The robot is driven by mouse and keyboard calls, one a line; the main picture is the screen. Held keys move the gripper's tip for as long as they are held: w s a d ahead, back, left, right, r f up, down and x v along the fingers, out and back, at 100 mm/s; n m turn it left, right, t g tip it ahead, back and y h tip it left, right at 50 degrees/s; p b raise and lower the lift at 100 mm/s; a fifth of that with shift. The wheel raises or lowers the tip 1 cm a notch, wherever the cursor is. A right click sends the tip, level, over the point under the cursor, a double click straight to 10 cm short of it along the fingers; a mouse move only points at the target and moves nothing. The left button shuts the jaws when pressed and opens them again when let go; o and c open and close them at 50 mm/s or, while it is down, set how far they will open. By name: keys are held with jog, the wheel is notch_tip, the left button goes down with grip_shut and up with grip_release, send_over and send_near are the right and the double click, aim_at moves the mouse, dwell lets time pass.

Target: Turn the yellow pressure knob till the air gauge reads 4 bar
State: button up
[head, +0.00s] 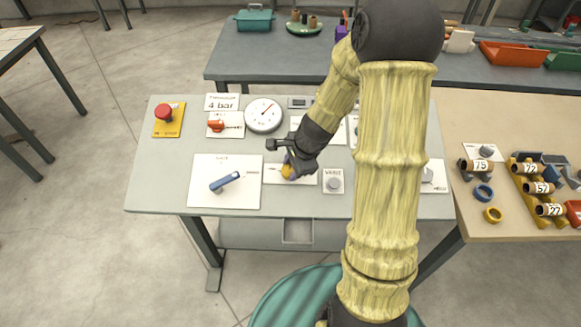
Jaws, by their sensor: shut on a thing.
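The yellow pressure knob (287,172) sits on a white plate in the middle of the grey panel table. My gripper (288,162) reaches down over it from the upper right and is shut on it; the fingers hide part of the knob. The round white air gauge (264,115) stands behind and left of the knob. Its thin needle seems to slant up and right, but the scale is too small to read. A white sign (221,102) left of the gauge reads "4 bar".
A red mushroom button (164,112) on a yellow plate, a red-orange handle (216,125) and a blue lever (224,181) lie to the left. A grey knob (333,183) is close on the right.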

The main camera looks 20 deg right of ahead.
jog(key=shift+w+r, duration=0.1)
jog(key=shift+w, duration=0.05)
jog(key=o, duration=1)
jog(key=p+v, duration=0.2)
jog(key=v, duration=1.5)
